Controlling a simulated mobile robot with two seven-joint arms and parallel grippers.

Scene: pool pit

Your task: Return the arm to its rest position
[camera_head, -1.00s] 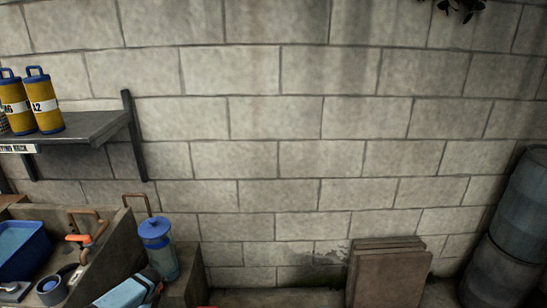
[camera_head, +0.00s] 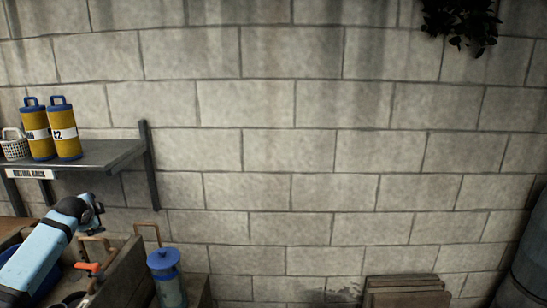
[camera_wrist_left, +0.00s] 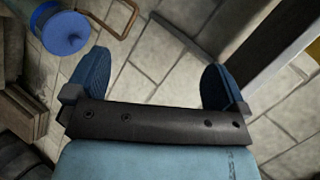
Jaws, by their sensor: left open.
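My left arm comes in from the lower left of the head view, in front of the sink area. Its gripper (camera_head: 98,210) is raised to just below the right part of the shelf. In the left wrist view the two blue finger pads of the gripper (camera_wrist_left: 155,80) stand wide apart, with nothing between them and the block wall behind. My right arm and gripper are not in view.
The wall shelf (camera_head: 105,153) holds two yellow canisters (camera_head: 50,132) and a small basket (camera_head: 14,147). A blue-lidded container (camera_head: 168,280) stands below. Orange-handled tap (camera_head: 88,267) is near my arm. Stacked slabs (camera_head: 405,292) lean at the wall; wall space right of the shelf is clear.

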